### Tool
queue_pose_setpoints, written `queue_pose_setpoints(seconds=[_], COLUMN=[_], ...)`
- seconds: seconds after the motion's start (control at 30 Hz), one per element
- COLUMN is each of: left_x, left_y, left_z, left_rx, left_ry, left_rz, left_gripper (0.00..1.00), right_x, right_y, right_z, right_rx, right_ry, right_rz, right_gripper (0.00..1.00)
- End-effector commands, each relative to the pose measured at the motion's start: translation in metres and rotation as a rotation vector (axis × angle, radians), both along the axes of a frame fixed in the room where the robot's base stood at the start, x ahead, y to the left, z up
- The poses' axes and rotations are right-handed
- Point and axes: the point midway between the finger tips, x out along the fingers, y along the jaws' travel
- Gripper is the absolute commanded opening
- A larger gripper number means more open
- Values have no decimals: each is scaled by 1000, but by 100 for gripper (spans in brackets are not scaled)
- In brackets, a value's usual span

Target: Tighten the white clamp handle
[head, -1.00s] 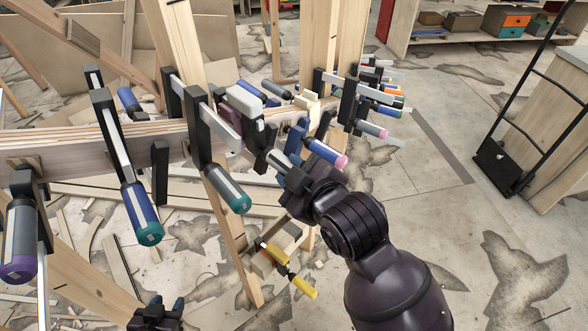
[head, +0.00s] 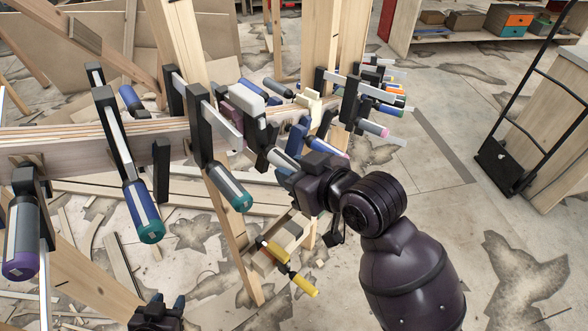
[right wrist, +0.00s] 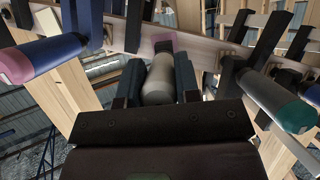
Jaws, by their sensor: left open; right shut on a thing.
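A pale grey-white clamp handle (head: 283,161) sits low on a dark clamp at the middle of the curved wooden stringer (head: 70,148). My right gripper (head: 292,170) is shut on this handle from the lower right. In the right wrist view the rounded handle (right wrist: 158,84) lies between the two dark fingers, with a mauve part (right wrist: 165,44) beyond it. The fingers hide the sides of the handle. My left gripper (head: 160,305) is open and empty at the bottom of the head view, well below the stringer.
Several clamps line the stringer, including one with a blue and teal handle (head: 143,215) and one with a grey and teal handle (head: 230,188). A hand truck (head: 500,165) stands at right. Floor is clear at lower right.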

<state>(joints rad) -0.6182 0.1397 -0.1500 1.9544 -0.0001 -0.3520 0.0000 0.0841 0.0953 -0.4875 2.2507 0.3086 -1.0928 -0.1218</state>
Motion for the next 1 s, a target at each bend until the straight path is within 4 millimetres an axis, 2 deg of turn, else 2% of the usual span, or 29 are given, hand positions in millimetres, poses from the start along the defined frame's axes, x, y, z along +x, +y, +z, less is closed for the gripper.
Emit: queue_pose_setpoints(seconds=[0.47,0.5,0.63,1.0], left_x=[0,0,0,0], left_y=[0,0,0,0], left_z=[0,0,0,-1], left_rx=[0,0,0,0], left_ry=[0,0,1,0], left_rz=[0,0,0,0], left_gripper=[43,43,43,43], right_x=[0,0,0,-3], right_y=[0,0,0,-3], right_z=[-1,-1,-1,1], right_rx=[7,7,7,7], right_ry=[11,11,9,8], right_rz=[-1,-1,0,0], right_gripper=[7,35,55,56])
